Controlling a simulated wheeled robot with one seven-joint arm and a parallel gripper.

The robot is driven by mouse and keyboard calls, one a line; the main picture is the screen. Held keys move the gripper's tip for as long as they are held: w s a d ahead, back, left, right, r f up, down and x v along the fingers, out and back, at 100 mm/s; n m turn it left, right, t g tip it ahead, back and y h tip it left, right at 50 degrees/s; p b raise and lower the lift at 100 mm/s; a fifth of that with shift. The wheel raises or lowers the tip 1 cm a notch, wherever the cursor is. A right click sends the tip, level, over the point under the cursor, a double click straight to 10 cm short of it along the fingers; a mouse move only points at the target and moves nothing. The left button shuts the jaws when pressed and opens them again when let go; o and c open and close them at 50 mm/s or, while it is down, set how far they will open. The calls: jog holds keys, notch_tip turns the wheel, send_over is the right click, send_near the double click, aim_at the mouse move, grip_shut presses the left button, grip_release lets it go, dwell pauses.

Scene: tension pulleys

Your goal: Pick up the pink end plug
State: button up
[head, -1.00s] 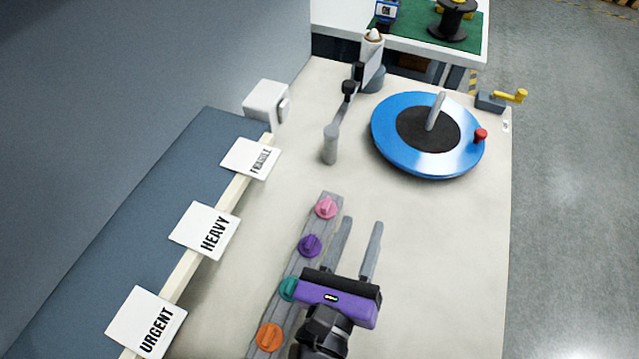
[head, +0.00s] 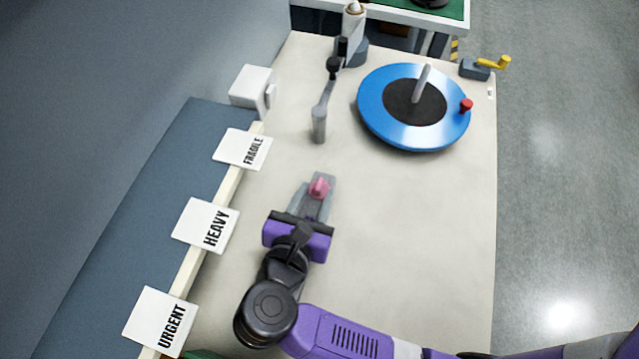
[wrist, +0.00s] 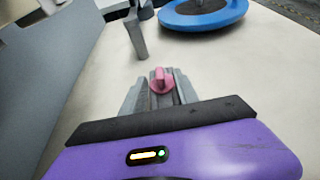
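The pink end plug (head: 319,187) stands upright at the far end of a grey rail (head: 326,177). It also shows in the wrist view (wrist: 160,81). My gripper (head: 313,196) is low over the rail, pointing towards the far end. In the wrist view its two grey fingers (wrist: 160,88) lie apart on the left and right, with the pink plug between or just beyond their tips. I cannot tell whether they touch it. The other plugs on the rail are mostly hidden under my gripper and arm.
A grey post (head: 318,125) with a jointed arm stands beyond the rail. A blue disc (head: 372,110) with a red knob lies behind right. Labelled cards (head: 207,225) line a ledge on the left. The bench (head: 420,230) right of the rail is clear.

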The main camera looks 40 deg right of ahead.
jog(key=shift+w+d+f, duration=0.15)
jog(key=shift+w+d, duration=0.05)
jog(key=shift+d, duration=0.1)
jog(key=shift+c, duration=0.3)
grip_shut()
